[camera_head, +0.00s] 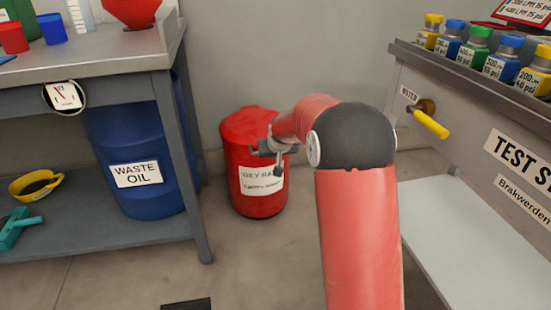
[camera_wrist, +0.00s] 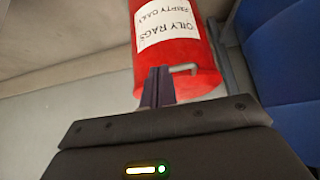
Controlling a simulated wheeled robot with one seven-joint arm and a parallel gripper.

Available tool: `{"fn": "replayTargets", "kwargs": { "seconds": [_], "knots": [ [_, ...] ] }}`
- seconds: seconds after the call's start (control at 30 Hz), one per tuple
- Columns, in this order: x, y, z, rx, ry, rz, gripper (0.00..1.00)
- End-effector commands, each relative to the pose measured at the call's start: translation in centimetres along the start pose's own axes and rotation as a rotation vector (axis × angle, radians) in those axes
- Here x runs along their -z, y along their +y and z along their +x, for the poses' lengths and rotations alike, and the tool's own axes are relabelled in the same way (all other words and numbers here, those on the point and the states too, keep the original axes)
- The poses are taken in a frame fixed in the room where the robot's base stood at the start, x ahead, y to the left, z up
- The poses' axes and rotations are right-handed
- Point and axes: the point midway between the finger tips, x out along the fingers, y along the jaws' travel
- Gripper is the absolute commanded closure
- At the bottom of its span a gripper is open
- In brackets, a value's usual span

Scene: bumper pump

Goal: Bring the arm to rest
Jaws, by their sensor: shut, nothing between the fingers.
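My arm rises in the middle of the head view, red with a dark round joint, and bends back to the left. My gripper (camera_head: 277,160) hangs at its end, in front of the red oily rags bin (camera_head: 252,200) in that view. In the wrist view my gripper (camera_wrist: 158,87) has its dark fingers together, with nothing between them. The red bin (camera_wrist: 192,60) with its white label fills the upper middle beyond the fingertips. The fingertips overlap the bin in the picture; I cannot tell the gap.
A grey workbench (camera_head: 110,70) stands left, with a blue waste oil drum (camera_head: 137,190) and a yellow bowl (camera_head: 36,184) below. The test stand (camera_head: 440,120) at right carries several capped bottles and a yellow-handled valve (camera_head: 430,120). Floor (camera_head: 255,255) is clear before the bin.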

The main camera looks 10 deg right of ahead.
Motion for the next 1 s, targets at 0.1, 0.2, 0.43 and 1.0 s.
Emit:
{"fn": "replayTargets", "kwargs": {
  "seconds": [0.1,0.2,0.43,1.0],
  "knots": [
    [-1.1,0.0,-0.7,0.0,0.0,0.0,1.0],
    [-1.4,0.0,-1.4,0.0,0.001,0.0,1.0],
    [-1.7,-0.3,-10.7,-0.004,-0.015,-0.005,1.0],
    [-16.7,-0.8,-38.3,-0.004,-0.136,-0.002,1.0]
  ]
}}
